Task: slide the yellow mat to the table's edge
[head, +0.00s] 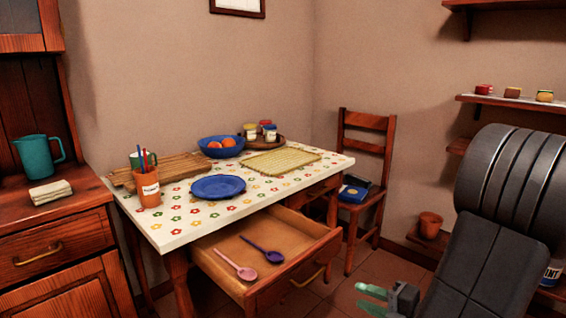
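The yellow mat (281,160) lies flat on the right part of the table, a little in from the right edge. The table (170,229) has a white top with a coloured flower pattern. My gripper (371,300) shows at the bottom right, low and in front of the table, well apart from the mat. Its greenish fingertips are spread with a gap between them, and nothing is seen between them. The lower part of my arm is cut off by the frame.
A blue plate (218,187), an orange cup (148,190), a blue bowl (222,151) and jars (250,131) stand on the table. An open drawer (290,277) with two spoons juts out in front. A chair (366,180) stands at the right.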

